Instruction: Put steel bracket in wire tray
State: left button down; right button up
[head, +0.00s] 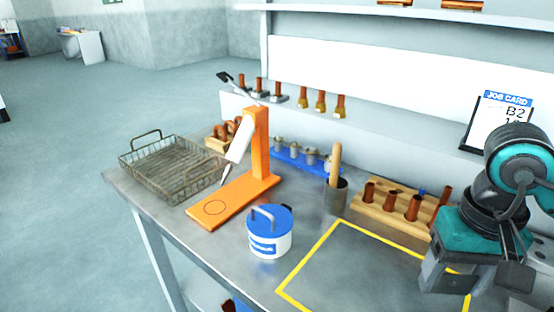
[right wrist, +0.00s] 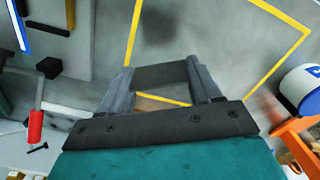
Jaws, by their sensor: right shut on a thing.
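The wire tray (head: 172,168) is a brownish mesh basket with raised handles. It stands empty at the left end of the steel table in the head view. My right gripper (head: 446,280) is at the right of the head view, above the table and far from the tray. In the right wrist view my right gripper (right wrist: 162,82) is shut on a dark grey flat piece, which I take to be the steel bracket (right wrist: 162,75). The bracket is mostly hidden in the head view. My left gripper is not in view.
An orange stand (head: 258,150) and a white pot with blue lid (head: 268,238) stand between my right gripper and the tray. A wooden rack (head: 392,212) and a cup with a wooden handle (head: 335,190) are behind. The yellow-outlined area (head: 350,270) looks clear.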

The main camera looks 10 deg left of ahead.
aim_at(175, 169)
jog(key=k+j, duration=0.1)
jog(key=j, duration=1.45)
jog(key=i+j, duration=0.2)
jog(key=j, duration=0.15)
jog(key=i+j, duration=0.2)
jog(key=j, duration=0.2)
jog(key=i+j+u, duration=0.1)
jog(key=i+j, duration=0.7)
